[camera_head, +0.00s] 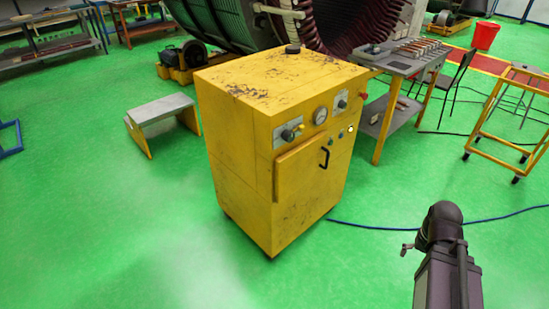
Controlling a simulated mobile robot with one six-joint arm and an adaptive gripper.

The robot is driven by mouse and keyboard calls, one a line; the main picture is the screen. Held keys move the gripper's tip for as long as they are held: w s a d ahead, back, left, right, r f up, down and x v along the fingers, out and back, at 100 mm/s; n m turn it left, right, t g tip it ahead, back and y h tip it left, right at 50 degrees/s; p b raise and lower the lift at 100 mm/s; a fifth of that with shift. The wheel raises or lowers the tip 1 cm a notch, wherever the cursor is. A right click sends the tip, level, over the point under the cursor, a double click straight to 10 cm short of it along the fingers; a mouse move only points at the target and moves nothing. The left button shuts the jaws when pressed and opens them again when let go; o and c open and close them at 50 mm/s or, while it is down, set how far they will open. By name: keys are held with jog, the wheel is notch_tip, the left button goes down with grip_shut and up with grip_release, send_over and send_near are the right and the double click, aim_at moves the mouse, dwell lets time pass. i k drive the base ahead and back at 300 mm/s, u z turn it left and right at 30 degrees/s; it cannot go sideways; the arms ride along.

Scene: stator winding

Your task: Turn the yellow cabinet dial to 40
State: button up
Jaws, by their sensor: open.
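The yellow cabinet (240,170) stands in the middle of the green floor, its paint worn. Its sloped upper front holds a left dial (289,134) on a light plate, a round gauge (320,116), and a right dial (342,103) on another light plate. The dial numbers are too small to read. What seems to be the tip of my gripper (407,248) shows beside my dark arm at the lower right. It is open, mostly hidden behind the arm, and well apart from the cabinet. Nothing shows in it.
The cabinet door has a black handle (324,157). A grey-topped step (162,112) stands to the left. A workbench (385,62) with parts on it stands close behind on the right. A yellow trolley (505,110) is farther right. A blue cable (400,224) crosses otherwise open floor before my arm.

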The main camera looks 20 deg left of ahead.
aim_at(342, 105)
jog(key=k, duration=0.65)
jog(key=z, duration=0.45)
jog(key=i, duration=1.85)
jog(key=u, duration=0.45)
